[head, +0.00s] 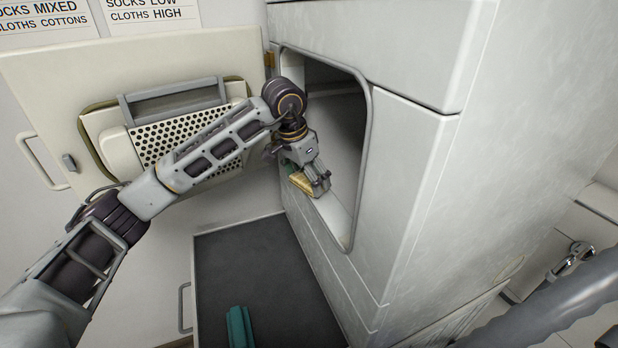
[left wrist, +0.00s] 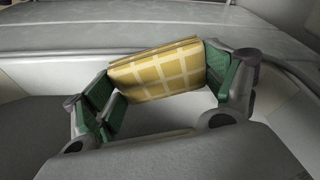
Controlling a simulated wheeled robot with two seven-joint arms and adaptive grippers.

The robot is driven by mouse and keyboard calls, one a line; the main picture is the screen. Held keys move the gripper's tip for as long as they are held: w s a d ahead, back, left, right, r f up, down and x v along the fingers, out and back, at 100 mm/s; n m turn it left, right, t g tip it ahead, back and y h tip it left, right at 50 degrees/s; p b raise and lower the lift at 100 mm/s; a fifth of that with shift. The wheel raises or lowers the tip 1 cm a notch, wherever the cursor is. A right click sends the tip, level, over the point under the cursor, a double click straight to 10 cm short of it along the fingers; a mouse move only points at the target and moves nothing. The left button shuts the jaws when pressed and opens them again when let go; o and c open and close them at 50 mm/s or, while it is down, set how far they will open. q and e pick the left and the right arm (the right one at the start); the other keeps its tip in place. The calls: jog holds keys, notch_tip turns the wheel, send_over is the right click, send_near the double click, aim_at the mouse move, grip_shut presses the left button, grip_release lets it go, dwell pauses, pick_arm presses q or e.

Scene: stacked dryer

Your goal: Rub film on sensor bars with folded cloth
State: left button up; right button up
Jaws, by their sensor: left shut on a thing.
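My left gripper (head: 314,186) reaches into the dryer opening (head: 352,215) at its lower near side. It is shut on a folded yellow cloth with a pale check (head: 301,182). In the left wrist view the cloth (left wrist: 160,70) sits between the green finger pads of my left gripper (left wrist: 165,90), close to a pale grey surface. I cannot tell whether the cloth touches it. No sensor bars or film can be made out; the arm, gripper and cloth cover part of the opening.
The open dryer door (head: 60,110) with its perforated panel (head: 175,135) stands left of the opening. A dark flat surface (head: 265,270) lies below, with a teal object (head: 240,328) cut off by the bottom edge.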

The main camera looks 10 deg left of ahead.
pick_arm(q)
jog(key=shift+r+p, duration=0.4)
jog(key=shift+r, duration=0.55)
jog(key=shift+r+p, duration=0.8)
jog(key=shift+r, duration=1.25)
jog(key=shift+r+p, duration=0.6)
jog(key=shift+r, duration=0.9)
